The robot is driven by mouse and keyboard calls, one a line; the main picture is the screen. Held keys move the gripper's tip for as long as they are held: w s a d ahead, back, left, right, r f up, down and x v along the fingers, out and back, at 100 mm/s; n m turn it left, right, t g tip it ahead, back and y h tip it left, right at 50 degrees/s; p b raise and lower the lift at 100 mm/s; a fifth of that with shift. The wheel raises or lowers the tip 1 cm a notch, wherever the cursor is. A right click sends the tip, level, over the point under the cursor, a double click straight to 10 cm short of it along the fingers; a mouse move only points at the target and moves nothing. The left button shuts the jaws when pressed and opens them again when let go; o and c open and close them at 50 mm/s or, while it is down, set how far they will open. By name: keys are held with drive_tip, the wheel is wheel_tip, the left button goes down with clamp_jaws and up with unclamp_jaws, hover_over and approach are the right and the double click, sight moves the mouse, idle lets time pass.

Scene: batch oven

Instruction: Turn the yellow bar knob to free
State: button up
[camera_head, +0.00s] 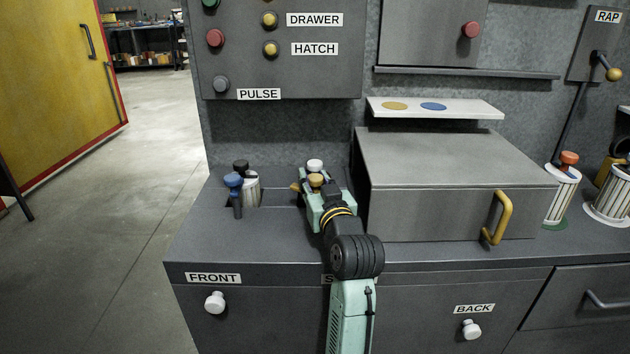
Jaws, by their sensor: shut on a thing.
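The yellow bar knob (296,187) is mostly hidden behind my gripper; a small yellow end shows at the gripper's left side, on the dark counter left of the grey box. My gripper (312,188) reaches over the counter from the front and is shut on the knob. A round yellow piece shows among the fingers; I cannot tell whether it belongs to the knob. The knob's angle and any free mark are hidden.
A white-topped part (315,164) stands just behind my gripper. A blue knob (233,181) and a ribbed cylinder (252,190) stand to the left. The grey box (450,170) with a yellow handle (499,218) is close on the right. A control panel (320,75) hangs behind.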

drive_tip(key=shift+n+g+y+b, duration=0.8)
drive_tip(key=shift+n+y, duration=0.6)
drive_tip(key=shift+y, duration=0.6)
drive_tip(key=o, duration=1.2)
drive_tip(key=v, duration=0.7)
drive_tip(key=shift+s+d, duration=0.1)
drive_tip(key=shift+s, duration=0.05)
